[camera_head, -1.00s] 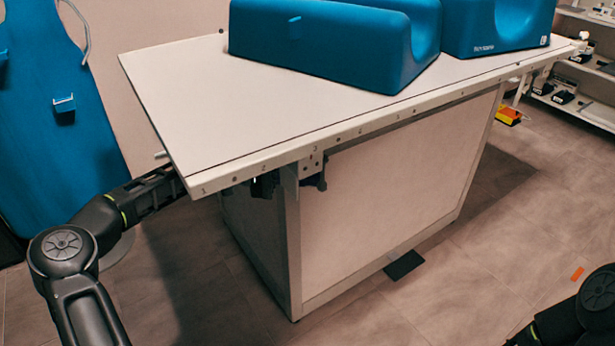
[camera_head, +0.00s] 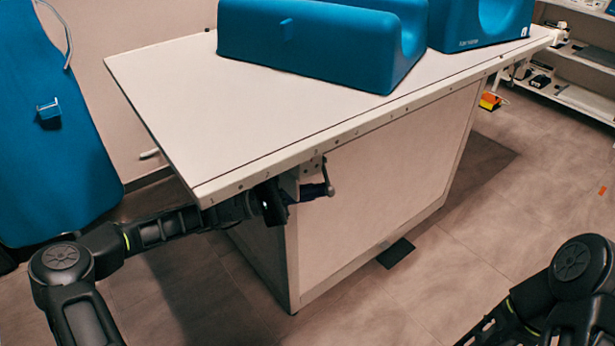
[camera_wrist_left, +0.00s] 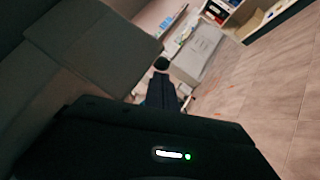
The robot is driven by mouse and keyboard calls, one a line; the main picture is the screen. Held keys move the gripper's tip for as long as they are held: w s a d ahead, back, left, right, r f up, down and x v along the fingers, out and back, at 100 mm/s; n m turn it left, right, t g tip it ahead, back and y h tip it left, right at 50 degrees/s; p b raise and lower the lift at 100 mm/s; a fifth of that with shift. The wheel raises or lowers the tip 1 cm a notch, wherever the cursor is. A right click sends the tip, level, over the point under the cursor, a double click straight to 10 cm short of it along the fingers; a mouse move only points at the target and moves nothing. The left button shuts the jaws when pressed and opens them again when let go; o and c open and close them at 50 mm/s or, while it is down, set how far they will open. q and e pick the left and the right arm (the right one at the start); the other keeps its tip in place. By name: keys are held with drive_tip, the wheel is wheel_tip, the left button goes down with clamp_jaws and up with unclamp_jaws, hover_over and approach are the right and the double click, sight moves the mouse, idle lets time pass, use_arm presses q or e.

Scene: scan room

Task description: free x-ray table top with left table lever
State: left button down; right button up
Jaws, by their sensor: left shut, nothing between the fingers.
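The x-ray table top (camera_head: 200,110) is a pale slab with a numbered front rail. A short grey lever (camera_head: 327,174) hangs below the rail near the corner of the table base. My left gripper (camera_head: 315,191) is under the front edge, shut and empty, with its fingertips close beside the lever's lower end. I cannot tell whether they touch. In the left wrist view the dark fingers (camera_wrist_left: 162,92) point away from me, and a round dark knob (camera_wrist_left: 161,64) shows just past their tips. My right arm is at the lower right; its gripper is out of view.
Blue cushions (camera_head: 310,45) rest on the table top. A blue apron (camera_head: 50,150) hangs at the left. A black foot pedal (camera_head: 396,253) lies on the floor by the white base (camera_head: 390,180). Shelves (camera_head: 580,75) stand at the far right. The floor in front is clear.

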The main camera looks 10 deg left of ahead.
sight(328, 195)
use_arm(q)
drive_tip(key=n+t+p, duration=0.1)
drive_tip(key=n, duration=0.1)
drive_tip(key=s+d+n+t+h+p, duration=0.1)
drive_tip(key=n, duration=0.1)
drive_tip(key=d+r+n+t+p, duration=0.1)
drive_tip(key=n+t, duration=0.1)
drive_tip(key=shift+s+n+h+p, duration=0.3)
drive_tip(key=shift+h+p, duration=0.05)
drive_tip(key=shift+h, duration=0.05)
drive_tip(key=shift+s+d+r+t+p, duration=0.15)
drive_tip(key=shift+s+d+t+p, duration=0.2)
drive_tip(key=shift+p, duration=0.4)
drive_tip(key=shift+s+d+n+t+p, duration=0.2)
drive_tip(key=shift+n+t+p, duration=0.2)
drive_tip(key=shift+n, duration=0.25)
drive_tip(key=shift+s+d+n+t+p, duration=0.15)
drive_tip(key=shift+n+t+p, duration=0.15)
drive_tip(key=shift+n+t, duration=0.25)
use_arm(e)
wheel_tip(328, 195, up, 8)
drive_tip(key=shift+s+f, duration=0.15)
drive_tip(key=shift+f, duration=0.1)
use_arm(q)
drive_tip(key=shift+w, duration=0.1)
use_arm(e)
drive_tip(key=shift+a, duration=0.1)
